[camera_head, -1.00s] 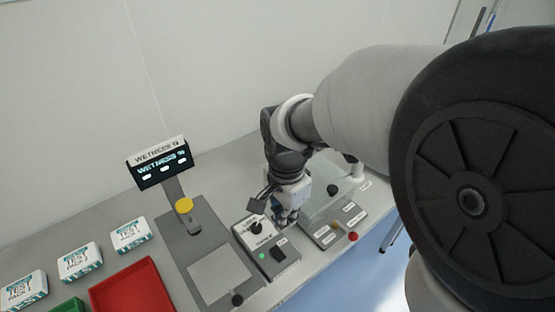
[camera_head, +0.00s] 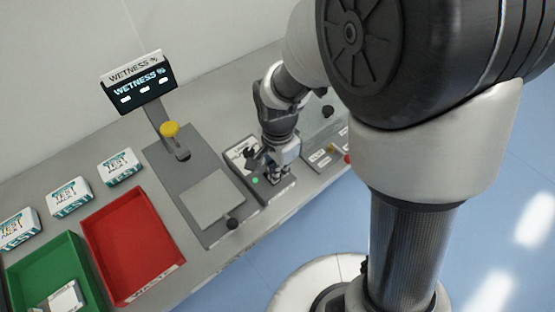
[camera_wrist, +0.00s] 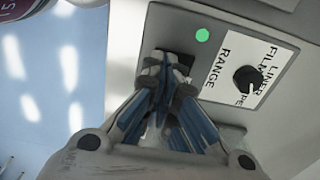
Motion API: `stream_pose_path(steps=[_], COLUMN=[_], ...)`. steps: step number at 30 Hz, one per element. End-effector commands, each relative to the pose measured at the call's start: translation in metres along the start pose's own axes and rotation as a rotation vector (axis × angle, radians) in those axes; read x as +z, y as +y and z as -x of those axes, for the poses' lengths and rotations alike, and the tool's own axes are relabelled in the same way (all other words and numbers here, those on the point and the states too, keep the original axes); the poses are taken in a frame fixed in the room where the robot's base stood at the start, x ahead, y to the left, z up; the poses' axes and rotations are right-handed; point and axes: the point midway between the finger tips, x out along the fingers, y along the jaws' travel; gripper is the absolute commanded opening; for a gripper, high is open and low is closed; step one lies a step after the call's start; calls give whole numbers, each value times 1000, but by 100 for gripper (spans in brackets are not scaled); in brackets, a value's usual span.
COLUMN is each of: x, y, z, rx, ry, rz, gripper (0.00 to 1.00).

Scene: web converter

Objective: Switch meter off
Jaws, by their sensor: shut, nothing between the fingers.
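The meter's display (camera_head: 143,88) reads "WETNESS %" and is lit, with white marks below the words. To its right is a grey control box. In the wrist view the control box (camera_wrist: 215,108) has a lit green light (camera_wrist: 202,35), a black range knob (camera_wrist: 247,79) on a white label, and a black switch (camera_wrist: 183,66). My gripper (camera_wrist: 172,66) is shut and empty, its tips over the switch and partly hiding it. I cannot tell whether they touch it. In the head view my gripper (camera_head: 278,174) is low over the box, and the green light (camera_head: 255,180) shows beside it.
Another panel (camera_head: 320,158) stands close on the right. The bench front edge is near.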

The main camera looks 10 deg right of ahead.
Motion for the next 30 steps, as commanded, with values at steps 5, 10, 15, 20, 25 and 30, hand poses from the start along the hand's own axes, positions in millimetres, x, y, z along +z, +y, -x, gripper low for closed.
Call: stream_pose_path(steps=[5,10,15,20,25,30], x=[0,0,0,0,0,0], y=[0,1,4,4,0,-8], z=[0,-2,-9,-9,-8,-4], rx=[0,1,1,3,4,1], ry=[0,0,0,-1,-1,0], rz=[0,0,0,0,1,0], gripper=[0,0,0,0,0,0])
